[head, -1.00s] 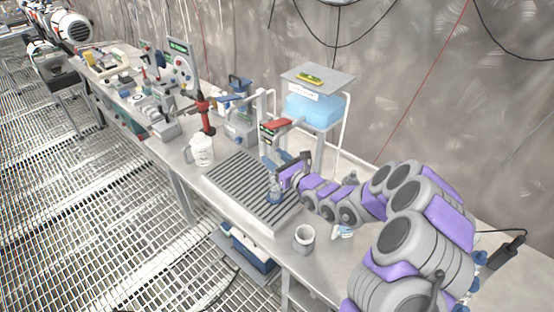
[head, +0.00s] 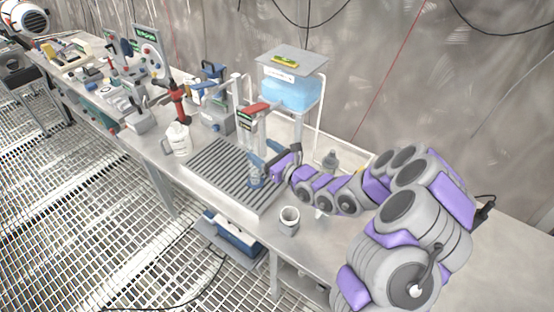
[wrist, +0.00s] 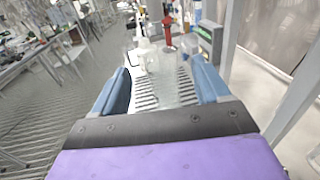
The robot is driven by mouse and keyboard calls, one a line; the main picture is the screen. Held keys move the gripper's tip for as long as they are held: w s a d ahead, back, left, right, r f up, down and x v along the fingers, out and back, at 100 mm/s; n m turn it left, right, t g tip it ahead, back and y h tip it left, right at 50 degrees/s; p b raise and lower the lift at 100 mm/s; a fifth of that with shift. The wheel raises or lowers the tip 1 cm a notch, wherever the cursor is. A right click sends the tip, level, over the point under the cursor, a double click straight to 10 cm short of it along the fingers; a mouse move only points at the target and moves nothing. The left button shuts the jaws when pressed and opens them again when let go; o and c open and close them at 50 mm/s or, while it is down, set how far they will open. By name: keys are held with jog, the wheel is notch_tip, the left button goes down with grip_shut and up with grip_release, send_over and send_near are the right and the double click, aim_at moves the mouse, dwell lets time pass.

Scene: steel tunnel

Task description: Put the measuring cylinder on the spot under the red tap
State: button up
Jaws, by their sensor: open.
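A clear measuring cylinder (head: 255,177) appears to stand upright on the grey slatted drip tray (head: 215,168). It shows faintly in the wrist view (wrist: 172,88), between the two blue fingers. My gripper (head: 262,165) is open around it, fingers apart on either side; I cannot tell whether either finger touches it. The red tap (head: 257,107) sits on a post with a small green display, at the back edge of the tray. The exact spot under its outlet is hard to make out.
A white jug (head: 178,139) stands left of the tray, near a red stand (head: 178,103). A grey cup (head: 289,219) stands on the bench to the right. A blue water tank (head: 291,92) is behind the tap. Lab devices crowd the bench further left.

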jog(key=p+v, duration=0.1)
jog(key=v, duration=0.6)
jog(key=shift+d, duration=0.15)
